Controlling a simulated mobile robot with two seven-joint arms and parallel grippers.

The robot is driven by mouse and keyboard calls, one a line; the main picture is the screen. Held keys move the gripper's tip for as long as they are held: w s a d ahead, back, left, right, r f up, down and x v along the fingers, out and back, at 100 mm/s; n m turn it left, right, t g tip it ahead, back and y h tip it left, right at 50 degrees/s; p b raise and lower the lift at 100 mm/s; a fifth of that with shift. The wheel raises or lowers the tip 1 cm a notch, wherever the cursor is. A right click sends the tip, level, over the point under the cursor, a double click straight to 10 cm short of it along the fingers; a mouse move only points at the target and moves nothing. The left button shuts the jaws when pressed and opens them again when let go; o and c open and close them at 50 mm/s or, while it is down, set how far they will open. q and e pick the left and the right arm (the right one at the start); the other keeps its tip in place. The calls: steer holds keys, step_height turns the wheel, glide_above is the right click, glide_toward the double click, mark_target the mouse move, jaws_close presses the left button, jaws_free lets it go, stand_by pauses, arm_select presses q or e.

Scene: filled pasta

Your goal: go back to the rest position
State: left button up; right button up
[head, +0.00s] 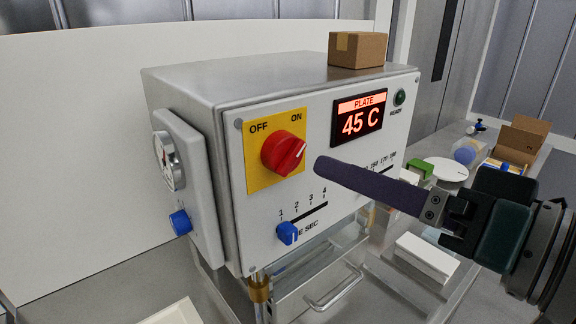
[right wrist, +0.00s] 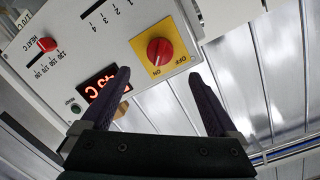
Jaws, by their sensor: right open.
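My right gripper (head: 322,168) comes in from the right in the head view, in front of the machine's panel. Its dark purple fingers stand apart in the right wrist view (right wrist: 160,77), with nothing between the tips. The red rotary knob (head: 284,153) sits on a yellow plate, its white mark towards ON. The knob also shows in the right wrist view (right wrist: 160,51), beyond the fingertips; the gripper looks apart from it. My left gripper is in neither view.
The steel machine (head: 215,88) has a lit display (head: 360,118) reading PLATE 45 C and a blue slider (head: 288,233) near 1. A cardboard box (head: 357,50) sits on top. A white block (head: 427,258), a green block (head: 419,168) and an open carton (head: 520,140) are on the right.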

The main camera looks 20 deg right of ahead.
stand_by(0.4)
steer(key=s+f+n+g+h, duration=0.5)
steer(key=s+f+g, duration=0.65)
steer(key=s, duration=0.35)
step_height(320, 180, up, 17)
steer(key=s+d+p, duration=0.1)
steer(key=p, duration=1.7)
steer(key=shift+s+d+g+h, duration=0.25)
steer(key=shift+g+h, duration=0.05)
steer(key=shift+g, duration=0.05)
